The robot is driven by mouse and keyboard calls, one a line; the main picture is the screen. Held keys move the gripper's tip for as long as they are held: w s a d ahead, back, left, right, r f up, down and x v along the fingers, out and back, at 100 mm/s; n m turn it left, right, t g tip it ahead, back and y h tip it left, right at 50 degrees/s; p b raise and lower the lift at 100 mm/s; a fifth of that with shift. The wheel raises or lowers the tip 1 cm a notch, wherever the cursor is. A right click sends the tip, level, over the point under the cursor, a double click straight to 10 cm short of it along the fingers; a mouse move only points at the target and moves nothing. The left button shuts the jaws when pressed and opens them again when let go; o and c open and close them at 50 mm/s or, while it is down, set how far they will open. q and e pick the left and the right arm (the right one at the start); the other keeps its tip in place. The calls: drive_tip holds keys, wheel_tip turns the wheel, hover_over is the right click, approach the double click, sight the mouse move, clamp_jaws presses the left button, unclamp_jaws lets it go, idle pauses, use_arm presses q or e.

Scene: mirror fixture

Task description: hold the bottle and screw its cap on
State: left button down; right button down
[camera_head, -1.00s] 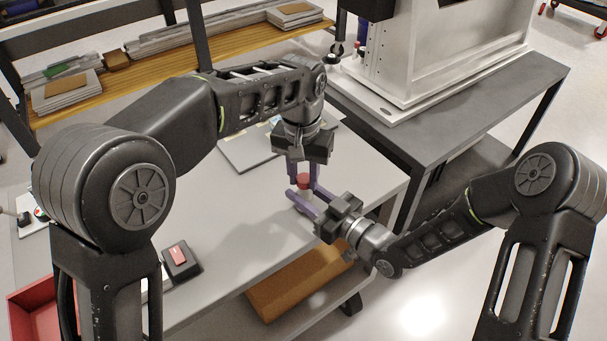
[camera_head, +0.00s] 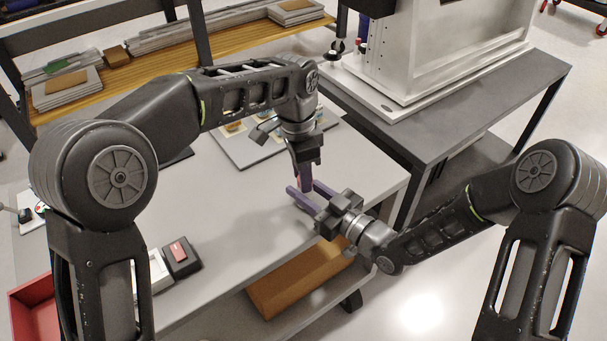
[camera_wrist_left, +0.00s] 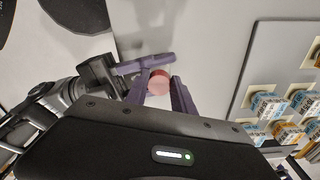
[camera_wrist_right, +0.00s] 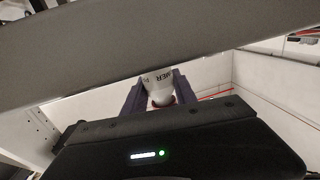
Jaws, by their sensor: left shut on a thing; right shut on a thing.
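The red cap (camera_wrist_left: 158,82) sits between the purple fingers of my left gripper (camera_wrist_left: 160,88), which is shut on it from above. In the head view my left gripper (camera_head: 304,182) points down and its fingers mostly hide the cap. The white bottle (camera_wrist_right: 157,77) with dark lettering is between the fingers of my right gripper (camera_wrist_right: 159,95). In the head view my right gripper (camera_head: 310,194) reaches in from the right, shut on the bottle just below the cap. The bottle is almost wholly hidden there, and the cap's seating on the neck cannot be made out.
A grey board (camera_wrist_left: 262,60) with several small boxes lies on the table (camera_head: 235,215) behind the grippers. A black block with a red top (camera_head: 179,250) lies front left. A red bin (camera_head: 35,305) stands at lower left. The table's middle is clear.

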use_arm(q)
drive_tip(key=m, duration=0.5)
drive_tip(key=shift+w+m, duration=0.2)
drive_tip(key=shift+m, duration=0.1)
drive_tip(key=m, duration=0.3)
drive_tip(key=shift+g, duration=0.3)
drive_tip(key=m, duration=0.5)
drive_tip(key=shift+w+d, duration=0.15)
drive_tip(key=m, duration=0.8)
drive_tip(key=shift+d+m+y, duration=0.2)
drive_tip(key=shift+m+y, duration=0.1)
drive_tip(key=shift+y, duration=0.1)
drive_tip(key=m, duration=0.6)
drive_tip(key=shift+d, duration=0.15)
drive_tip(key=c, duration=1.1)
unclamp_jaws()
